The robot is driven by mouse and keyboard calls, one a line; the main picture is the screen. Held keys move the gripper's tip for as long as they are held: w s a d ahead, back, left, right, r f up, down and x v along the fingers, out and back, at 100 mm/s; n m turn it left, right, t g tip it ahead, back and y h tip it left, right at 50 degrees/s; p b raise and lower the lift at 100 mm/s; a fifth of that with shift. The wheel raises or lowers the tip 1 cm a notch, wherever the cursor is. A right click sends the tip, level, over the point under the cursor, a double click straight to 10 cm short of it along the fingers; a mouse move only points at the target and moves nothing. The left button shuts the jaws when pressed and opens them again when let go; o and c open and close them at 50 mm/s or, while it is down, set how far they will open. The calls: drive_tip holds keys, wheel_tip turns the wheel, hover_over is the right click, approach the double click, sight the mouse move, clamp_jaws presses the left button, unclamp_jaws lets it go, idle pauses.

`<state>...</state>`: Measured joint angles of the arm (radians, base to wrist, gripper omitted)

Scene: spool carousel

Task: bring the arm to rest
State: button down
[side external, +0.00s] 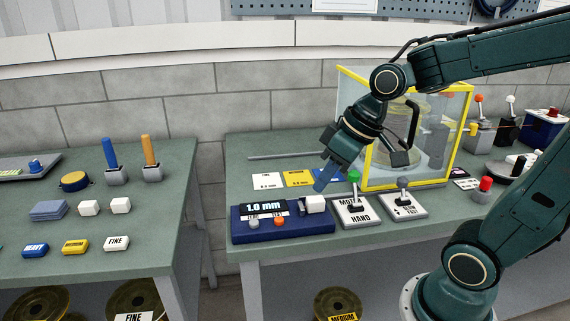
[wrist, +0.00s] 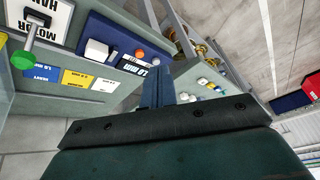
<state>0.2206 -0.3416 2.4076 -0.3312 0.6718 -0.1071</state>
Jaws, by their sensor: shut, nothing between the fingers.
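My gripper (side external: 325,179) is in the air over the right workbench, in front of the yellow-framed clear enclosure. Its blue fingers are together with nothing between them. They point down and left, above the white block on the blue gauge box (side external: 283,229), whose display reads 1.0 mm. In the wrist view the shut fingers (wrist: 158,88) stand in the middle, with the gauge box (wrist: 112,40) beyond them to the left. I cannot tell from these views how far the fingertips are above the box.
The yellow-framed enclosure (side external: 369,140) stands close to my gripper. A green-knobbed lever (side external: 354,178) and a grey-knobbed lever (side external: 403,184) rise beside the gauge box. A left bench (side external: 40,205) holds blocks and upright handles. A gap separates the benches.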

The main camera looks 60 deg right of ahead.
drive_tip(key=s+d+r+m+h, duration=0.1)
drive_tip(key=s+r+h, duration=0.1)
drive_tip(key=s, duration=0.7)
drive_tip(key=shift+s+r+m+t, duration=0.15)
drive_tip(key=shift+r+m+t, duration=0.2)
drive_tip(key=shift+r, duration=0.2)
